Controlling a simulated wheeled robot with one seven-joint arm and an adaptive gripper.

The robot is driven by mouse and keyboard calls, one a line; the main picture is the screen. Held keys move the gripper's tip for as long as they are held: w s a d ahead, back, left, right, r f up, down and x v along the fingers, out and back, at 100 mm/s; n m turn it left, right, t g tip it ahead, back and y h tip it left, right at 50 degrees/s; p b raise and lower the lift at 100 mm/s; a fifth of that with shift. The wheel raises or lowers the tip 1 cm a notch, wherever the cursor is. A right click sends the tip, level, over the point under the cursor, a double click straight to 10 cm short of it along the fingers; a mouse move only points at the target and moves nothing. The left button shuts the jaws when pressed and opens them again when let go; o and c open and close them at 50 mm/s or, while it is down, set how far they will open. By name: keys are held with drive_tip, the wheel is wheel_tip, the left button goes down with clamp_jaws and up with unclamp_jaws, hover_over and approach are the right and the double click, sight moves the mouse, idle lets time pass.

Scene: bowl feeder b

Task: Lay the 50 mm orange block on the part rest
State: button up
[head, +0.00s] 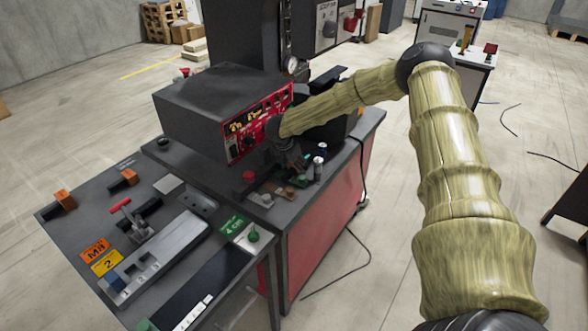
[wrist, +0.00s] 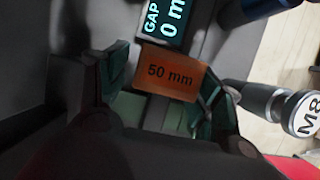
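The orange block (wrist: 168,74), labelled 50 mm, is in the wrist view between the two fingers of my gripper (wrist: 166,75). The right finger is close against the block's right side, and contact is unclear. A narrow dark gap shows between the left finger and the block. Green surfaces lie just below the block; what supports it is unclear. In the head view my gripper (head: 290,165) is low over the near end of the dark bench, and I cannot make out the block there. I cannot tell for sure which fixture is the part rest.
A display (wrist: 167,18) reading GAP stands right behind the block. A cylinder marked M8 (wrist: 290,112) is at right. In the head view are a red-fronted machine (head: 225,105), small cylinders (head: 319,168), a red button (head: 249,176) and a side table (head: 75,225) with fixtures.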

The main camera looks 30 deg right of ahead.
drive_tip(key=shift+s+d+r, duration=0.1)
drive_tip(key=shift+s+r, duration=0.2)
drive_tip(key=shift+r, duration=0.05)
drive_tip(key=shift+c, duration=0.2)
drive_tip(key=shift+w, duration=0.1)
drive_tip(key=c, duration=1.3)
